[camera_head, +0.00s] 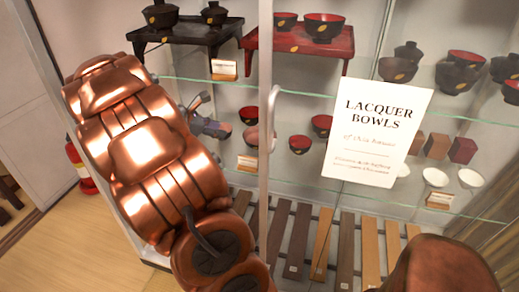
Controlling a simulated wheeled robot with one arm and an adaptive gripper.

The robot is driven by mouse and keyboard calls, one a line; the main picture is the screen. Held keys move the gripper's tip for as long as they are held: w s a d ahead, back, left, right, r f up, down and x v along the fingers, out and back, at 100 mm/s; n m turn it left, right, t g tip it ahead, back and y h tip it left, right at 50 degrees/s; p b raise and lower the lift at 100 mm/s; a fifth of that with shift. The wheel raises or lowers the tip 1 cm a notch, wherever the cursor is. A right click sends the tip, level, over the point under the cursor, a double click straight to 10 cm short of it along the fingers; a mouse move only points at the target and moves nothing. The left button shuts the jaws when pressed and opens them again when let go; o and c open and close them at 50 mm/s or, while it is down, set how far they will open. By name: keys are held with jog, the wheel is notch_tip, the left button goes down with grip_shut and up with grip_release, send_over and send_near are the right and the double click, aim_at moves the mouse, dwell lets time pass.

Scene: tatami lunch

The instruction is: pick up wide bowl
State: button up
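Several bowls stand on glass shelves inside a display cabinet, and I cannot tell which is the wide bowl. A black bowl with a red inside (323,27) sits on the red tray stand (345,49) on the top shelf. A larger dark bowl with a red inside (457,78) stands at the right. Small red-lined bowls (321,124) and white bowls (471,179) are on the shelf below. My copper arm crosses the left half of the view and hides part of the cabinet.
A glass door with a pale curved handle (271,120) and a "Lacquer Bowls" sign (378,132) stand in front of the shelves. Chopstick-like wooden strips (322,245) lie on the bottom level. A red extinguisher (80,168) is at the left. Wooden floor (70,245) shows lower left.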

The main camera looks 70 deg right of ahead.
jog(key=d+f+n+h+b, duration=0.1)
jog(key=d+f+n+b, duration=0.1)
jog(key=d, duration=0.3)
jog(key=w+d+f+n+h+b, duration=0.1)
jog(key=d+f+n+b, duration=0.1)
jog(key=d+f, duration=0.3)
jog(key=w+d+f+n+b, duration=0.1)
jog(key=d+f+n+b, duration=0.1)
jog(key=d+f, duration=0.2)
jog(key=shift+d+n+h, duration=0.3)
jog(key=shift+d+h, duration=0.1)
jog(key=shift+d, duration=0.55)
jog(key=shift+w+b+x, duration=0.15)
jog(key=shift+b+x, duration=0.25)
jog(key=shift+x, duration=1.55)
jog(key=shift+w+b+x, duration=0.15)
jog(key=shift+b+x, duration=0.25)
jog(key=shift+x, duration=1.55)
grip_shut()
jog(key=shift+d, duration=0.1)
